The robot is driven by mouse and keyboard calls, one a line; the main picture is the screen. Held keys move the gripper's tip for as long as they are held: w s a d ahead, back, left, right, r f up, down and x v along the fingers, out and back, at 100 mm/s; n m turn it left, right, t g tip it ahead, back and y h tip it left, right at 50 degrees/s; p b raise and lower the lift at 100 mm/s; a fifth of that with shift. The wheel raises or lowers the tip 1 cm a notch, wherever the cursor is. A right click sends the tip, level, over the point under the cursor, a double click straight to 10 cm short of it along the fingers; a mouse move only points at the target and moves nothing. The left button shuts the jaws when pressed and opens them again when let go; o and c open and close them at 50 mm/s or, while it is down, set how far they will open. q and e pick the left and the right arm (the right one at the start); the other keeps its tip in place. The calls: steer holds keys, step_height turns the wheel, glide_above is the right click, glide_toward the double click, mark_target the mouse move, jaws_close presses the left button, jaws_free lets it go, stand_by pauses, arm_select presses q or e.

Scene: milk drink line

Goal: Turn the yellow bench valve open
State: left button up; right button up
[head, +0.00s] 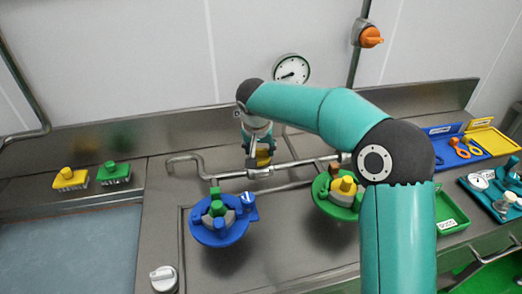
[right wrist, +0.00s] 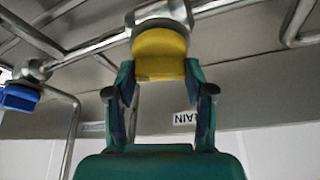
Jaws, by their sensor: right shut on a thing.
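The yellow bench valve handle (head: 263,158) is on the metal pipe at the back of the bench, mostly hidden by my right gripper in the head view. My right gripper (head: 259,148) reaches down onto it from above. In the right wrist view the yellow handle (right wrist: 160,55) sits between the two fingertips of my right gripper (right wrist: 160,78), which is shut on it. Whether the valve is open or closed cannot be told. My left gripper is not in view.
A blue holder (head: 222,236) and a green holder (head: 323,204) with coloured parts stand in front of the pipe. Yellow and green brushes (head: 70,180) lie at the left. A blue tool tray (head: 440,133) lies at the right. The right wrist view shows a blue handle (right wrist: 18,97).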

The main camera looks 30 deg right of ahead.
steer(key=shift+s+n+y, duration=0.1)
steer(key=shift+n+y, duration=0.6)
steer(key=shift+n, duration=1.2)
steer(key=o, duration=1.2)
steer(key=shift+c, duration=0.2)
steer(key=shift+r, duration=0.1)
steer(key=v, duration=1.1)
steer(key=shift+s+r, duration=0.25)
steer(key=shift+s, duration=0.15)
steer(key=shift+s+d+f, duration=0.1)
